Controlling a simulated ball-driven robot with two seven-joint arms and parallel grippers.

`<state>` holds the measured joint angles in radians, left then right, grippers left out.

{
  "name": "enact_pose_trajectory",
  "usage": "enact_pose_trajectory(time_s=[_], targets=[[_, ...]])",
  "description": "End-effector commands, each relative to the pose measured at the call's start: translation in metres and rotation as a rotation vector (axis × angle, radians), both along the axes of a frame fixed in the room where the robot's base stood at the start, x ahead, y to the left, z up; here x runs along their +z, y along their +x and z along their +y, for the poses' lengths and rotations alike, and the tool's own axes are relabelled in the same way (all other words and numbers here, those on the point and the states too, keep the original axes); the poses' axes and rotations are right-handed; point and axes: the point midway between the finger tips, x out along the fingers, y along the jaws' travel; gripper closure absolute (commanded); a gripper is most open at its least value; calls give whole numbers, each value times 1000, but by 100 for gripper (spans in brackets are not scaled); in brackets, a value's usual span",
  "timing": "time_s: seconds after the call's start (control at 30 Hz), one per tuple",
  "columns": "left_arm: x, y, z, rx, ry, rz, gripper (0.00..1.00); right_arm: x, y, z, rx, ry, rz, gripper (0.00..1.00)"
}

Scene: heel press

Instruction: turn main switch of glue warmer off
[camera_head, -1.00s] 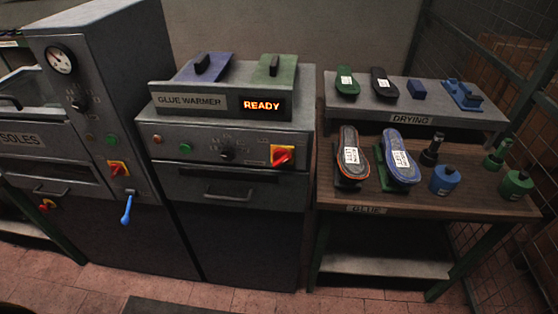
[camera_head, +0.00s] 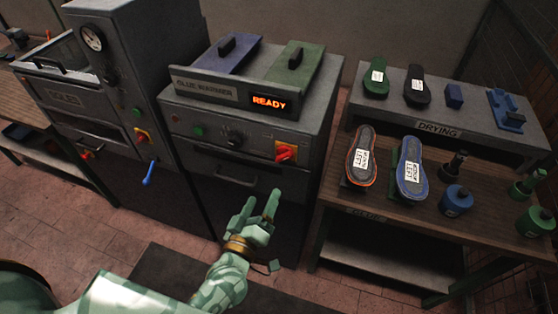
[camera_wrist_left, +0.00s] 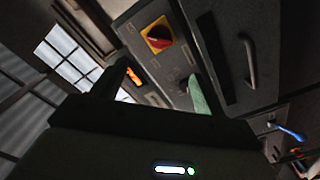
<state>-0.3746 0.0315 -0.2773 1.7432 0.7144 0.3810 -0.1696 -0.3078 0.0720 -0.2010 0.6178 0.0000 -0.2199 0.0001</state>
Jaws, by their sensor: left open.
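The glue warmer (camera_head: 205,120) is a grey cabinet with a lit orange READY display (camera_head: 269,102). Its main switch (camera_head: 286,153) is a red rotary handle on a yellow plate, at the right of the front panel. In the left wrist view the main switch (camera_wrist_left: 157,36) shows up ahead, its red handle tilted across the yellow plate. My left gripper (camera_head: 258,207) is open and empty, in front of the cabinet, below the switch and apart from it. Its two fingers also show in the left wrist view (camera_wrist_left: 155,90). My right gripper is not in view.
A drawer handle (camera_head: 236,178) sticks out below the panel. A knob (camera_head: 235,139) and green button (camera_head: 197,131) sit left of the switch. A glue table (camera_head: 335,188) stands at right.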

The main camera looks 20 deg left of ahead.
Motion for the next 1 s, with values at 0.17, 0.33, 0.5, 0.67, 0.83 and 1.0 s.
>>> enact_pose_trajectory(time_s=[0.17,0.33,0.5,0.67,0.83,1.0], targets=[[1,48,-2,0,1,-3,27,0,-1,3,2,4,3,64],[0,89,-4,-2,2,-1,27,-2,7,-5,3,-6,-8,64],[-1,118,-5,-2,3,1,27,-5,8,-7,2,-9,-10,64],[-1,131,-5,-2,2,2,27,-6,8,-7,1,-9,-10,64],[0,133,-5,-2,2,3,27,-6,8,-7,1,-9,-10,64],[0,133,-5,-2,3,2,38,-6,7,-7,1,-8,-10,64]])
